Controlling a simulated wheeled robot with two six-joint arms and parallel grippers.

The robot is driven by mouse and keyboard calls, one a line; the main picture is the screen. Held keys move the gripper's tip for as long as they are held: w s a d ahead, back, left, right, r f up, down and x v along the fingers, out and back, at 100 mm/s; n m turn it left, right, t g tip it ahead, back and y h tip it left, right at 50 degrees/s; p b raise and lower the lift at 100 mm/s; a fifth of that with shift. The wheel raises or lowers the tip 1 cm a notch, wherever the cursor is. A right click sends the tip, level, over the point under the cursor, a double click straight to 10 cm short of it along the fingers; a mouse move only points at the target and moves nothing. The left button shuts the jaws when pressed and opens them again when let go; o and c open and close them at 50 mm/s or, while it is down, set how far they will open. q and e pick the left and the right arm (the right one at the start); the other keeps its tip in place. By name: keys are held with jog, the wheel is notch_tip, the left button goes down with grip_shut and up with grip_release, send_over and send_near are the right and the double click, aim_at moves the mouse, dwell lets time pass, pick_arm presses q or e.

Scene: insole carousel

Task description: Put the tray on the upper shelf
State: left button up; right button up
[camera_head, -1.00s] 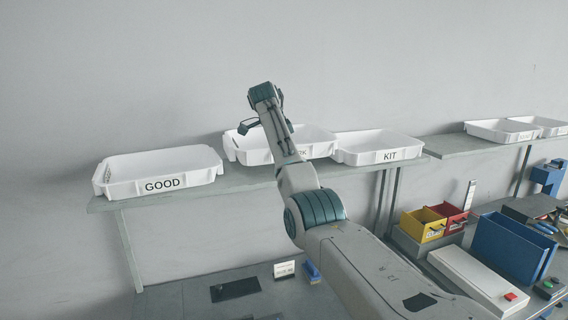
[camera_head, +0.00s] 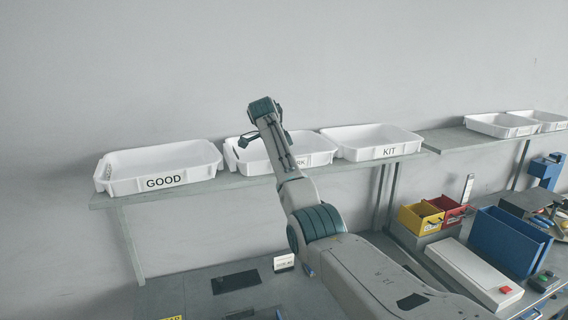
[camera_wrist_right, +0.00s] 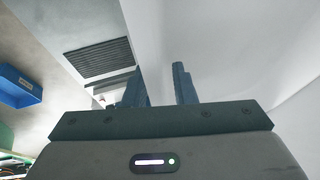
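A white tray (camera_head: 312,160), its label partly hidden and ending in "RK", is at the upper shelf (camera_head: 205,189) between the trays marked GOOD (camera_head: 140,184) and KIT (camera_head: 375,152). My right arm crosses in front of it. My right gripper (camera_head: 245,140) is at the left end of this tray, at its rim. In the right wrist view its two fingers (camera_wrist_right: 162,88) stand a little apart, with a pale surface filling the gap, and it appears closed on the tray's rim. Whether the tray's underside touches the shelf is hard to see. My left gripper is out of view.
The trays on both sides are very close to it. A second shelf (camera_head: 455,142) at the right bears more white trays. Below are yellow (camera_head: 420,218) and red (camera_head: 450,209) bins and a blue box (camera_head: 508,243). The wall is behind the shelf.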

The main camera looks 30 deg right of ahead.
jog(key=shift+r, duration=0.15)
jog(key=shift+a+r+b, duration=0.15)
jog(key=shift+r+b, duration=0.05)
jog(key=shift+b, duration=0.15)
jog(key=b+v, duration=0.5)
jog(key=v, duration=0.6)
jog(key=shift+r, duration=0.15)
jog(key=shift+a, duration=0.1)
